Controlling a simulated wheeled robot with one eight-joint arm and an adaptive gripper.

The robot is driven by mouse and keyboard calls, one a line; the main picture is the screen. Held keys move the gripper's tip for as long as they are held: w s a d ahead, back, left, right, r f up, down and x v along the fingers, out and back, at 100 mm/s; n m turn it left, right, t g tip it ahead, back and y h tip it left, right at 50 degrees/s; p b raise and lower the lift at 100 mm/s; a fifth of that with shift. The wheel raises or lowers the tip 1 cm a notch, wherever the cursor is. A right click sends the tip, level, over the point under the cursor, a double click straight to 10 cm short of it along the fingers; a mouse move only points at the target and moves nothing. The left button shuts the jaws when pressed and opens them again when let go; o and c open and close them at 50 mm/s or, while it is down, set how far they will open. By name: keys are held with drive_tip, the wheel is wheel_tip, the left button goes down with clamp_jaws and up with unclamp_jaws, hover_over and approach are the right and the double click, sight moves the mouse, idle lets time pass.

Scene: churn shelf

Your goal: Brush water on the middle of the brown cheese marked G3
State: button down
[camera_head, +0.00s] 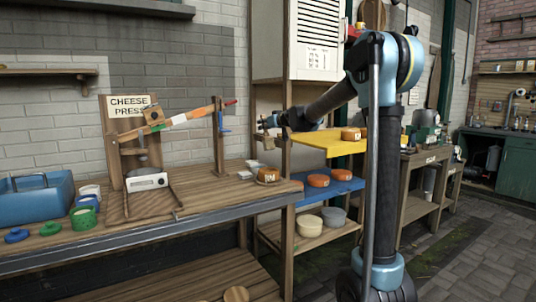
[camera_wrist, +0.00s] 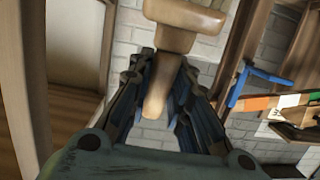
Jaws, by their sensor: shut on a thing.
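My gripper (camera_head: 270,121) is raised above the right end of the wooden workbench, in front of a shelf post. In the wrist view my gripper (camera_wrist: 163,78) is shut on a pale wooden handle, likely of a brush (camera_wrist: 184,16); no bristles show. A brown cheese (camera_head: 268,175) with a small label sits on the bench's right end, below my gripper and apart from it. Orange-brown cheeses (camera_head: 318,181) (camera_head: 345,173) lie on the blue shelf, and another (camera_head: 350,134) on the yellow shelf. I cannot read their labels for certain.
A cheese press (camera_head: 148,180) with a striped lever stands mid-bench, with a blue post clamp (camera_head: 221,122) to its right. A blue tub (camera_head: 35,203) and a green ring-shaped container (camera_head: 83,218) are at the left. Bowls (camera_head: 308,226) stand on the lower shelf.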

wheel_tip(320, 180, up, 4)
drive_tip(key=a, duration=0.2)
drive_tip(key=shift+s+a+f, duration=0.1)
drive_tip(key=shift+s+f, duration=0.1)
drive_tip(key=shift+f, duration=1.1)
drive_tip(key=shift+s+a+f, duration=0.1)
drive_tip(key=shift+s+f, duration=0.1)
drive_tip(key=shift+f, duration=1.05)
